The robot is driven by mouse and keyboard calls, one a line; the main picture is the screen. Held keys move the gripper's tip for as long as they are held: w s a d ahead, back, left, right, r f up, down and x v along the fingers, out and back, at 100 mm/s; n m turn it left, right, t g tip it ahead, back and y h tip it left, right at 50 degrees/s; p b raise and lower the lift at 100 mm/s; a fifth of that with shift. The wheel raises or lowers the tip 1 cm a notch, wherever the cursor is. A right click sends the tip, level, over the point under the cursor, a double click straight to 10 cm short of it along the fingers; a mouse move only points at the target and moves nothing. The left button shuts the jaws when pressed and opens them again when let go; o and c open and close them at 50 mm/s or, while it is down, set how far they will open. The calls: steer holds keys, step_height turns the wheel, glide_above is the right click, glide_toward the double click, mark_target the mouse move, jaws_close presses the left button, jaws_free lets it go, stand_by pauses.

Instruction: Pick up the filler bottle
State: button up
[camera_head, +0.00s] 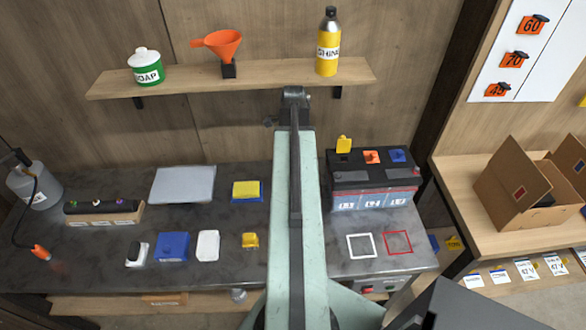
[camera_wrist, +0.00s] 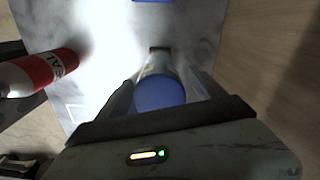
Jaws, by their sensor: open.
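In the wrist view, a bottle-like thing with a round blue end (camera_wrist: 160,93) and a paler, narrower part beyond it lies between the fingers of my gripper (camera_wrist: 162,76). It looks like the filler bottle, but no label shows. My gripper is open, with one finger on each side of it; I cannot tell whether either touches. In the head view my gripper does not show, and I cannot make out this bottle there. My pale green arm covers the middle of the bench.
A red and white bottle (camera_wrist: 38,72) is close on the left in the wrist view. On the bench (camera_head: 115,250) in the head view are a battery (camera_head: 372,182) and several small items. A shelf (camera_head: 180,82) holds a soap tub (camera_head: 147,67), funnel (camera_head: 222,44) and yellow bottle (camera_head: 327,45).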

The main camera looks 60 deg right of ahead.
step_height(320, 180, down, 4)
steer(key=shift+r+b, duration=0.2)
steer(key=shift+b, duration=0.95)
steer(key=shift+r, duration=0.15)
jaws_close()
